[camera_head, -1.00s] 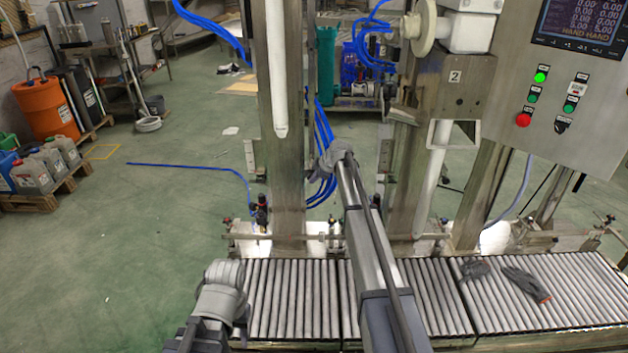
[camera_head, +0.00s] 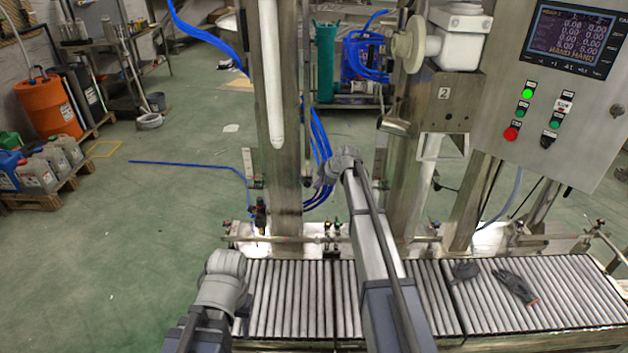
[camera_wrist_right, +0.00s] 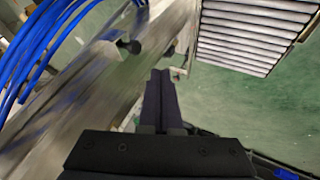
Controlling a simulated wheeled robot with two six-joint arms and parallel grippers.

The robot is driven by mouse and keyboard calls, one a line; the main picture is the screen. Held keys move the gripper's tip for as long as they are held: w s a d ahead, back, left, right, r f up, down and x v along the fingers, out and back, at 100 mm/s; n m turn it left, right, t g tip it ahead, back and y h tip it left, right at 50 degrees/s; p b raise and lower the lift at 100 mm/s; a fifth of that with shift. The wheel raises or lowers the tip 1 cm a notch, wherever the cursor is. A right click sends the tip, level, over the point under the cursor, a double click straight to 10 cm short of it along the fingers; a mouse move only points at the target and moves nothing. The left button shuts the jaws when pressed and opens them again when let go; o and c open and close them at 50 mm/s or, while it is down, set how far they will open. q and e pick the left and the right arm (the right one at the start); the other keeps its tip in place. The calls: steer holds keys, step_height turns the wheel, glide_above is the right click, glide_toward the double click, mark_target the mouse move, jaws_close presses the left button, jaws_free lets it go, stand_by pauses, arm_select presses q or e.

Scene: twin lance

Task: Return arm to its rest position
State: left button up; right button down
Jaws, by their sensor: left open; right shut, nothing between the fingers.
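My right arm (camera_head: 380,260) reaches up over the roller conveyor, its grey joint (camera_head: 340,165) in front of the steel columns. In the right wrist view my right gripper (camera_wrist_right: 160,76) is shut and empty, its dark fingers pressed together. It points past a blurred steel structure, and I see no object touching it. My left arm (camera_head: 222,280) shows at the lower left, with a grey joint beside the conveyor's left end. The fingers of my left gripper are not seen.
The roller conveyor (camera_head: 290,300) runs along the front, with dark gloves (camera_head: 515,287) on its right part. A control panel (camera_head: 560,90) hangs at the upper right. Blue hoses (camera_wrist_right: 45,45) are close by in the wrist view. Green floor (camera_head: 130,240) is open at left.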

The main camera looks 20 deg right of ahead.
steer(key=s+a+f+m+g+p, duration=0.1)
steer(key=s+a+m+g, duration=0.3)
steer(key=s+a, duration=1.4)
arm_select(q)
step_height(320, 180, up, 3)
steer(key=shift+r+p, duration=0.1)
steer(key=shift+p, duration=0.7)
arm_select(e)
steer(key=s+a+m+g+h, duration=0.1)
steer(key=s+m+h, duration=0.1)
steer(key=s, duration=1)
steer(key=s+a+m+g+h, duration=0.1)
steer(key=s+m+g+h, duration=0.1)
steer(key=s, duration=1.1)
steer(key=shift+a+m, duration=0.35)
steer(key=shift+m, duration=0.55)
steer(key=shift+w, duration=0.1)
